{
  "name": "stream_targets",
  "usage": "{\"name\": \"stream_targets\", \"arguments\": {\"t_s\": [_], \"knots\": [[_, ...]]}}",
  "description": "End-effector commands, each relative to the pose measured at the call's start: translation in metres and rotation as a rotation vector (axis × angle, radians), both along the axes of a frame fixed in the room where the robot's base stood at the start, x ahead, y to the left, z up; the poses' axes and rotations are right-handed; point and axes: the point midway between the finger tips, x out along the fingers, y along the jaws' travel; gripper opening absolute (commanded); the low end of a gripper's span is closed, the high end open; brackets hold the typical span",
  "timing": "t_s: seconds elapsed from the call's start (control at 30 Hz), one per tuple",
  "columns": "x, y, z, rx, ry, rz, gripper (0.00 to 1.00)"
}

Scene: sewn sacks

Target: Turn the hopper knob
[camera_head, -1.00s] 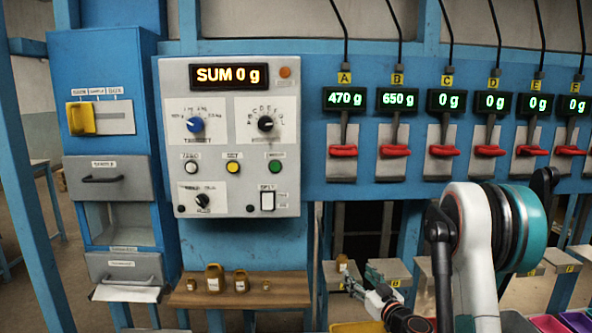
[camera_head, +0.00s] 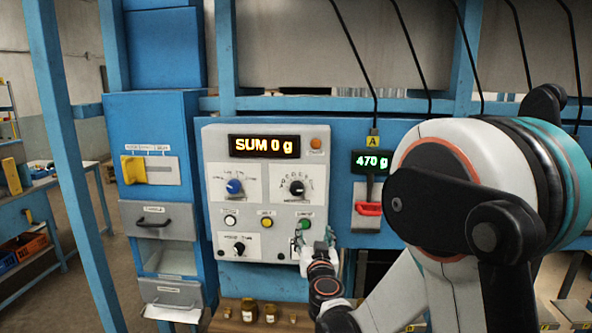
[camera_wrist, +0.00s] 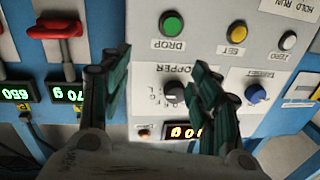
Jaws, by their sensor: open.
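The hopper knob (camera_head: 297,188) is a black dial with a pale pointer, on a white plate ringed with letters on the grey control panel (camera_head: 215,150). In the wrist view the hopper knob (camera_wrist: 174,92) shows upside down, beyond and between the fingers, nearer the right one. My gripper (camera_wrist: 160,72) is open and empty, its dark green fingers spread. In the head view my gripper (camera_head: 317,245) is at the panel's lower right, below the hopper knob. No contact with the knob shows.
The blue target knob (camera_head: 234,187) sits left of the hopper knob. Green (camera_head: 305,224), yellow (camera_head: 266,223) and white (camera_head: 230,221) buttons line up below. The display (camera_head: 264,146) reads SUM 0 g. A red-handled lever (camera_head: 368,208) is at right; small jars (camera_head: 271,313) stand on the shelf below.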

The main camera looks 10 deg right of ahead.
Motion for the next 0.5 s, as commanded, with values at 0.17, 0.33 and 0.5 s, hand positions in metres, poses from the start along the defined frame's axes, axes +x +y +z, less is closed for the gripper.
{"name": "stream_targets", "arguments": {"t_s": [0.17,0.33,0.5], "knots": [[-0.012,0.036,0.065,0.019,-0.004,-0.029,0.57],[-0.02,0.05,0.089,0.028,-0.006,-0.052,0.57],[-0.017,0.053,0.092,0.031,-0.007,-0.059,0.57]]}}
